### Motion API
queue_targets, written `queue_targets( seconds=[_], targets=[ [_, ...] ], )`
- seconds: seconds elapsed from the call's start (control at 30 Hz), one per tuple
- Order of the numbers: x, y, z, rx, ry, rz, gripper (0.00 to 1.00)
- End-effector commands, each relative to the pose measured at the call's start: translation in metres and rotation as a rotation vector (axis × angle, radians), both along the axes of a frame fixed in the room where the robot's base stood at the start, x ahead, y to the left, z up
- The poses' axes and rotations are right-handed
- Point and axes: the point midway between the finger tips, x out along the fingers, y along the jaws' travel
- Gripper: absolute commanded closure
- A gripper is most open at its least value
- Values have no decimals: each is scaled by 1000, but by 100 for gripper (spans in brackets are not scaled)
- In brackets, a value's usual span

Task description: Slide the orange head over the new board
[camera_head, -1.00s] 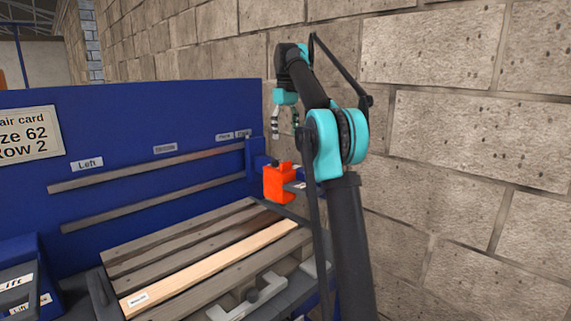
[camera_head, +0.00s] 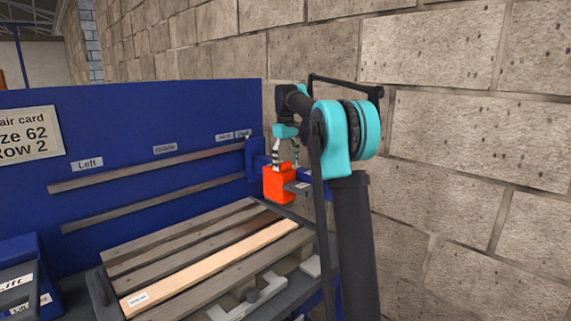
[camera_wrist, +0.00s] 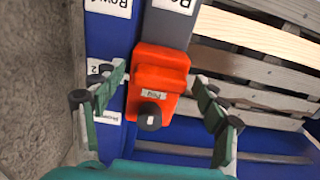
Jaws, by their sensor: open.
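The orange head (camera_head: 279,184) sits on its blue carriage at the right end of the rails, beyond the pallet's right end. My gripper (camera_head: 286,160) is open just above it. In the wrist view the orange head (camera_wrist: 160,77), with a dark knob and a small label, lies between the spread fingers of my gripper (camera_wrist: 165,100), with gaps on both sides. The new board (camera_head: 210,268) is the pale plank on the pallet, to the left of and below the head. It also shows in the wrist view (camera_wrist: 262,35).
The grey weathered pallet boards (camera_head: 180,235) lie around the pale one. A blue back panel (camera_head: 120,130) carries two horizontal rails (camera_head: 150,167) and labels such as "Left". A stone wall (camera_head: 470,150) stands close on the right. A blue unit marked "Lift" (camera_head: 18,275) is at lower left.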

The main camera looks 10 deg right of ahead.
Motion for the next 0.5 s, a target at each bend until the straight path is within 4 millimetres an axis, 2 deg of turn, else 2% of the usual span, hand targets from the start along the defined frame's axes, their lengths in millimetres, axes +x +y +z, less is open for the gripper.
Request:
queue_targets(
  seconds=[0.17, 0.5],
  targets=[
    [0, 0, 0, 0, 0, 0, 30],
    [0, 0, 0, 0, 0, 0, 72]
  ],
)
